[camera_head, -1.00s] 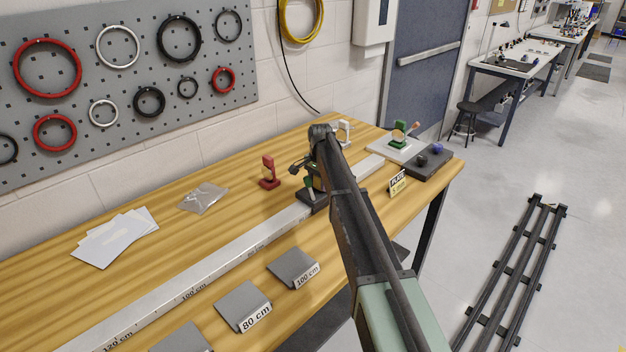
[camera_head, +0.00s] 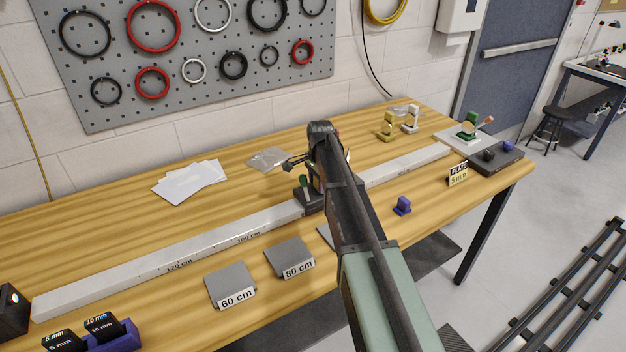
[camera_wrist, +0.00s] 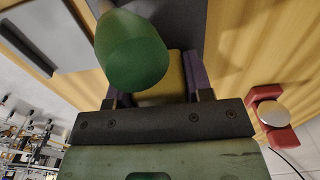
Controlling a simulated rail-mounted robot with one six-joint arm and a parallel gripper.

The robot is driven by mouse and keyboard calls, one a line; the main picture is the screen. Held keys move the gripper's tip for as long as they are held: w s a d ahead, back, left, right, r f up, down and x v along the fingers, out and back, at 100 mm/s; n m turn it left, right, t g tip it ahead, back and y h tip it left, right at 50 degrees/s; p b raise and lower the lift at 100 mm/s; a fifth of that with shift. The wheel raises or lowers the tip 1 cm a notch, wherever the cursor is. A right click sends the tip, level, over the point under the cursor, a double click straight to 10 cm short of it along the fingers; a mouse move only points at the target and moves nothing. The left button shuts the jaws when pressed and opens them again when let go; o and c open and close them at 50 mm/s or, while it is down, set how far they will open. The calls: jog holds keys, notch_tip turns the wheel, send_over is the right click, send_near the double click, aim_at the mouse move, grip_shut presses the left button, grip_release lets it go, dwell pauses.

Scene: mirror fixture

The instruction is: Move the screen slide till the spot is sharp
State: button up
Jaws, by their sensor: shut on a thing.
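The dark screen slide (camera_head: 312,202) stands on the pale scaled rail (camera_head: 215,238), just right of the 100 cm mark. A green upright part (camera_head: 305,187) rises from it; a large green rounded part (camera_wrist: 132,48) also fills the upper middle of the wrist view. My gripper (camera_wrist: 157,88) has its purple fingers on either side of an olive-yellow piece, apparently the slide's grip. My arm hides most of the slide in the head view. The screen's face and the light spot are not visible.
Grey plates marked 60 cm (camera_head: 230,285) and 80 cm (camera_head: 290,256) lie in front of the rail. A blue piece (camera_head: 402,205) stands right of my arm. A red holder (camera_wrist: 272,118) is near my gripper. The rail's left stretch is clear.

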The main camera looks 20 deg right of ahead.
jog(key=shift+s+a, duration=0.1)
jog(key=shift+a, duration=0.05)
jog(key=o, duration=1.3)
notch_tip(320, 180, up, 11)
jog(key=p, duration=1.1)
jog(key=shift+f, duration=0.15)
